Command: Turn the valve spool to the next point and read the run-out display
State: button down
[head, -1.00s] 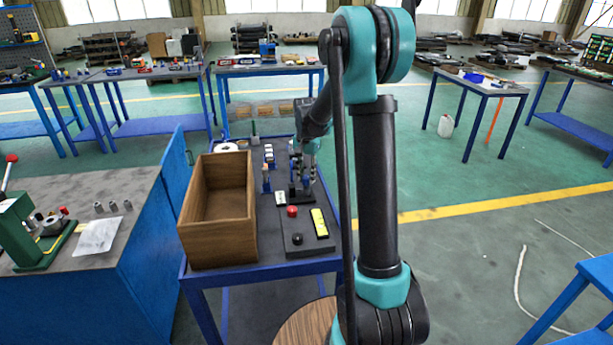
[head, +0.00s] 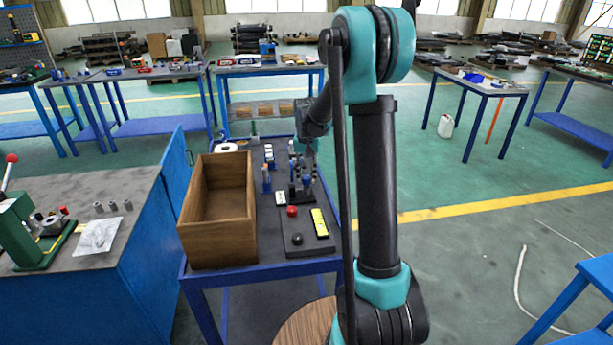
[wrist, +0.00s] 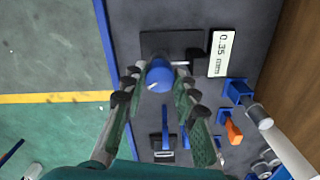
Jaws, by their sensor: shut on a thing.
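In the wrist view my gripper (wrist: 160,78) has its two fingers on either side of a blue round knob (wrist: 158,76), with a pale mark on its face. It is shut on this knob. The knob sits over a dark stand (wrist: 160,42); whether it is the spool's end I cannot tell. The run-out display (wrist: 222,52) lies beside the stand and seems to read 0.35, with small lettering under it.
An open wooden crate (head: 218,250) stands on the bench left of the stand. A red button (head: 292,211) and a black knob (head: 297,239) are in front. Blue holders (wrist: 237,92) and an orange-handled piece (wrist: 233,132) stand close to my gripper.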

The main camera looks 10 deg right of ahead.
aim_at(307, 177)
jog(key=c, duration=1.2)
grip_release()
notch_tip(307, 177, up, 12)
jog(key=s+d+f+n+t, duration=0.1)
jog(key=s+f, duration=0.4)
jog(key=s, duration=0.5)
jog(key=s+d+f+n+t, duration=0.1)
jog(key=s+f, duration=0.4)
jog(key=s, duration=0.5)
jog(key=s+d+f+n+t, duration=0.1)
jog(key=s+f, duration=0.4)
jog(key=s, duration=0.5)
jog(key=shift+s+f+t, duration=0.15)
jog(key=shift+s+t, duration=0.15)
jog(key=shift+t, duration=0.3)
